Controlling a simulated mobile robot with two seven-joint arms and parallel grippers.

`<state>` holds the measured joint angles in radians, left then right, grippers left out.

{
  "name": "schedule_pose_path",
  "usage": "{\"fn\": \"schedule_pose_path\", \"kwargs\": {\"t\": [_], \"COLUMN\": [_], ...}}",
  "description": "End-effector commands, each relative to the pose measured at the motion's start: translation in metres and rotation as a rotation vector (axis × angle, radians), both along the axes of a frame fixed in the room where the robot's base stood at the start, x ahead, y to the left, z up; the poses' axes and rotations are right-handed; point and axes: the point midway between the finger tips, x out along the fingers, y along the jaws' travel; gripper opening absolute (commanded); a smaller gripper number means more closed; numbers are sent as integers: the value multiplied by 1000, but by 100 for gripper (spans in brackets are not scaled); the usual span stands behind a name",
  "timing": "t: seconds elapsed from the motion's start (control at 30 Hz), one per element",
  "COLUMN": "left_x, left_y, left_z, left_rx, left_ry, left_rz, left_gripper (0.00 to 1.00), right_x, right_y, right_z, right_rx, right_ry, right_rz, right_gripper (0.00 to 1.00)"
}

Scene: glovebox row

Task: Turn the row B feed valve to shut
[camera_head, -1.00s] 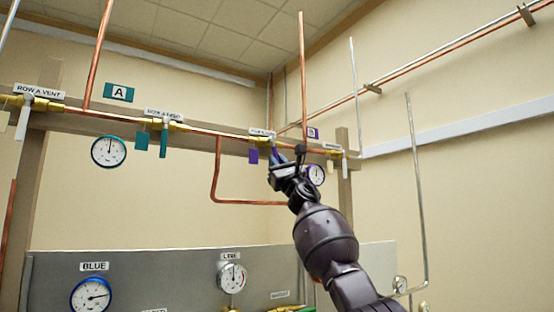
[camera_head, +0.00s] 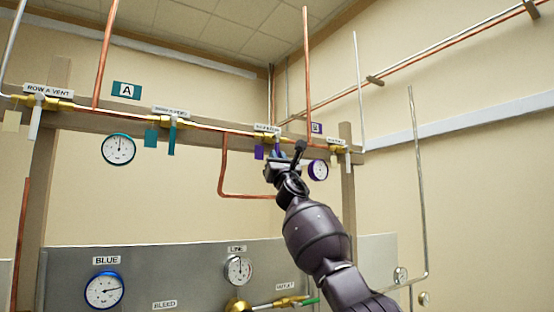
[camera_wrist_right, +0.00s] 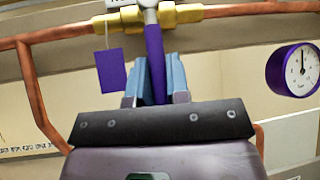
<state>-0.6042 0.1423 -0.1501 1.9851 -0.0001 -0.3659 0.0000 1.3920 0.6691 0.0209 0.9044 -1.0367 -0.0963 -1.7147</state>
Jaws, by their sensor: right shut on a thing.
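The valve with the purple handle (camera_wrist_right: 155,60) is on the copper pipe; a purple tag (camera_wrist_right: 111,70) hangs beside it. Its handle points down from the brass body (camera_wrist_right: 181,13). In the head view the same valve (camera_head: 278,143) is at the middle of the row, under a small white label (camera_head: 267,128) too small to read. My right gripper (camera_wrist_right: 155,85) is shut on the lower part of the handle, with a blue finger on each side. It also shows in the head view (camera_head: 277,160), just below the valve. My left gripper is out of view.
A purple-rimmed gauge (camera_head: 318,170) is close to the right of my gripper. Copper pipe (camera_head: 222,180) bends down at left. A teal-handled valve (camera_head: 172,138) and a white-handled valve (camera_head: 36,122) are farther left. A grey panel (camera_head: 180,265) with gauges is below.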

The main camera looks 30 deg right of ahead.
Motion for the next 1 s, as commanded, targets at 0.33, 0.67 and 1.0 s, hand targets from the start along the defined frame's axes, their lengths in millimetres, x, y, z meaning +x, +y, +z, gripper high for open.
{"fn": "schedule_pose_path", "kwargs": {"t": [0.33, 0.67, 1.0], "left_x": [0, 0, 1], "left_y": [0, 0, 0], "left_z": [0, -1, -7], "left_rx": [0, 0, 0], "left_ry": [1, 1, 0], "left_rz": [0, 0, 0], "left_gripper": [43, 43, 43], "right_x": [1, -1, -17], "right_y": [1, 0, 2], "right_z": [-2, -2, -17], "right_rx": [4, 1, -3], "right_ry": [2, 0, -3], "right_rz": [5, 1, -1], "right_gripper": [41, 41, 41]}}
